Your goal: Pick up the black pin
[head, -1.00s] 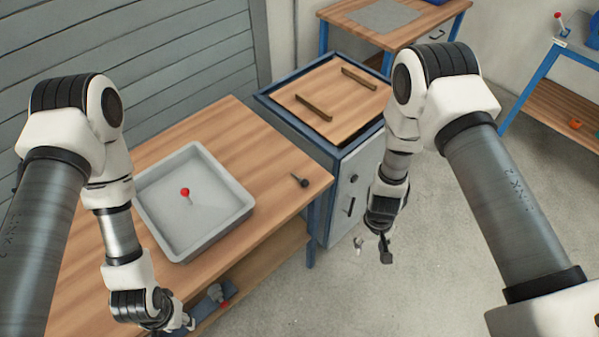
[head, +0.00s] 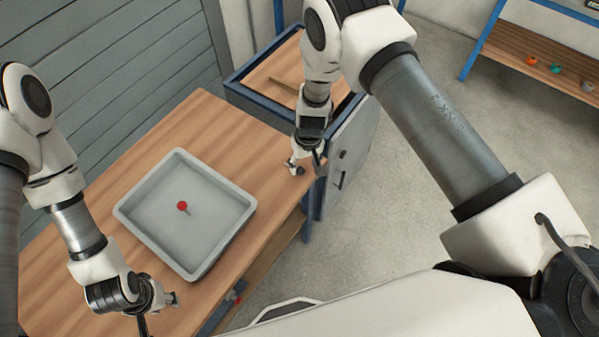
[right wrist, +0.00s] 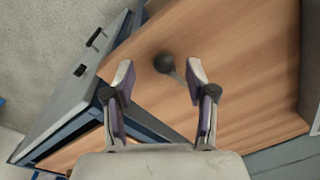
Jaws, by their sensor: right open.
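The black pin (right wrist: 164,63) lies on the wooden workbench (right wrist: 245,60), its round head and thin shaft showing in the right wrist view between my open fingers. In the head view the pin (head: 299,170) is at the bench's right end, partly covered by my right gripper. My right gripper (head: 306,166) is open and empty above the pin; its two fingers also show in the right wrist view (right wrist: 158,85). I cannot tell how high it is above the bench. My left gripper (head: 160,312) is at the bench's near edge, and its jaw state is unclear.
A grey tray (head: 140,215) on the bench holds a red-headed pin (head: 182,206). A blue-framed cabinet (head: 345,150) stands beyond the bench's right end. A shelf (head: 520,50) with small coloured parts is at the back right. The floor between is clear.

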